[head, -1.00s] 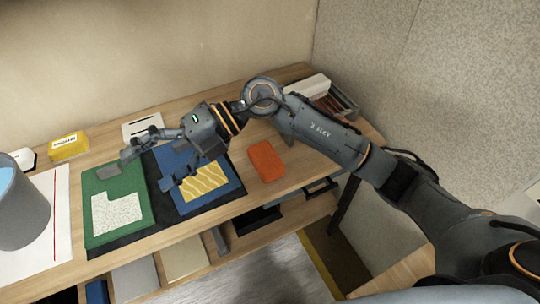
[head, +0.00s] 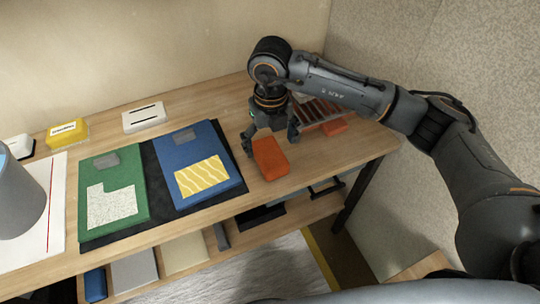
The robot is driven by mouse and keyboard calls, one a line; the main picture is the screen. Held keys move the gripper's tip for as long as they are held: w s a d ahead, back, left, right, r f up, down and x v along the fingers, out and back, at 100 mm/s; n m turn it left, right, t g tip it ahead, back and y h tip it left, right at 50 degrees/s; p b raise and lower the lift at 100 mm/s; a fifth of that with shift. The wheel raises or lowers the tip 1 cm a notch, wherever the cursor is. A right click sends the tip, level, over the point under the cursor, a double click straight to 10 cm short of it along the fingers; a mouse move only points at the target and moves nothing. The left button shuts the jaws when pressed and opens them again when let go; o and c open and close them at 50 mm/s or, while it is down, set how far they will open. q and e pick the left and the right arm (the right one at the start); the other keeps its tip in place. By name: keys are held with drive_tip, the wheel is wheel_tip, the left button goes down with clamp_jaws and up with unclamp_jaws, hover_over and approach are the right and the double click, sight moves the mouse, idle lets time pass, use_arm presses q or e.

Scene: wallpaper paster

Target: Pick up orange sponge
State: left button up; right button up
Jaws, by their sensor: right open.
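The orange sponge (head: 270,160) lies on the wooden table to the right of the blue board. My right gripper (head: 271,146) points down at the sponge's far end, with its open fingers to either side of it. I cannot tell whether the fingers touch it. My left gripper is not in view.
A blue board (head: 196,158) and a green board (head: 113,189) lie on a black mat (head: 152,173). A slotted tray (head: 322,112) with another orange piece (head: 334,127) stands behind right. A white box (head: 144,118), a yellow box (head: 68,135) and a grey bucket (head: 20,205) stand left.

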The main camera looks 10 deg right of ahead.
sight(271, 154)
drive_tip(key=shift+w+d+f+p, duration=0.1)
drive_tip(key=shift+w+f+p, duration=0.1)
drive_tip(key=shift+f, duration=1.3)
drive_tip(key=shift+w+f+p, duration=0.2)
drive_tip(key=shift+f, duration=1.25)
drive_tip(key=c, duration=1.1)
